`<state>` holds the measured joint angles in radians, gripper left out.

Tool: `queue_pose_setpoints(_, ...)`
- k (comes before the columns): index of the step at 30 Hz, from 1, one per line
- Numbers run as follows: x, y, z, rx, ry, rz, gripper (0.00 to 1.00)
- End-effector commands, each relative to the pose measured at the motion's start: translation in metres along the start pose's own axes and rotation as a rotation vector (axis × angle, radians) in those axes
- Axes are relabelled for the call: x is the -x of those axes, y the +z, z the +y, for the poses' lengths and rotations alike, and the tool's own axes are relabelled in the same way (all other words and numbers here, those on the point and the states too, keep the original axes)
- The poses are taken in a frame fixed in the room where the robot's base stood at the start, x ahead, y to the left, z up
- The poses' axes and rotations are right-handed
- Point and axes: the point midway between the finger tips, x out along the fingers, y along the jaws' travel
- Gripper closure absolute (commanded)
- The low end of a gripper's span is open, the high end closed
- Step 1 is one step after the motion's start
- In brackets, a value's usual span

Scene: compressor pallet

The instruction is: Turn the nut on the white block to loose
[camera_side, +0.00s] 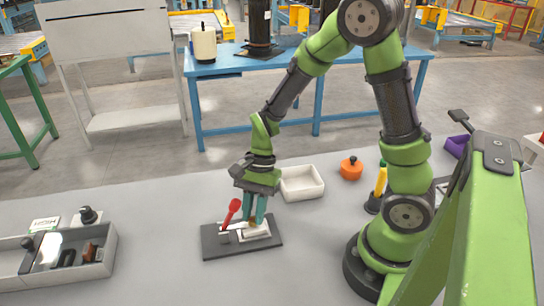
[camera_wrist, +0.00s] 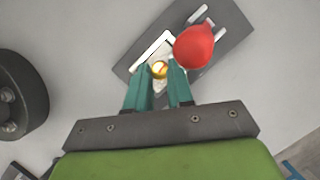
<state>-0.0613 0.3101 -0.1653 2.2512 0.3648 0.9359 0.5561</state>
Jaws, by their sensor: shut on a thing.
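The white block (camera_side: 256,234) sits on a dark grey plate (camera_side: 215,245) on the table; it also shows in the wrist view (camera_wrist: 151,47). A brass-coloured nut (camera_wrist: 159,69) is on the block. My gripper (camera_side: 254,220) points down over the block, and its two teal fingers (camera_wrist: 160,72) are shut on the nut, one on each side. A red-handled lever (camera_side: 233,207) stands tilted on the plate left of my fingers. Its red knob (camera_wrist: 194,46) is beside the right finger in the wrist view. The nut is mostly hidden by the fingers in the side view.
A white open tray (camera_side: 301,194) stands behind the plate. An orange round container (camera_side: 351,168) and a yellow-handled tool (camera_side: 381,179) stand to the right. A grey compartment bin (camera_side: 100,268) with parts is at left. The table between bin and plate is clear.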

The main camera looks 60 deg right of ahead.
Motion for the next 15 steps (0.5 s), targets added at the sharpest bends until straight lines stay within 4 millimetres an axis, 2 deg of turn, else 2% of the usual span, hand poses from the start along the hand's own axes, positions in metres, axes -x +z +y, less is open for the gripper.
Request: queue_pose_setpoints(15, 0.0001, 0.0004, -0.0014, 0.119, 0.049, -0.001, 1.00)
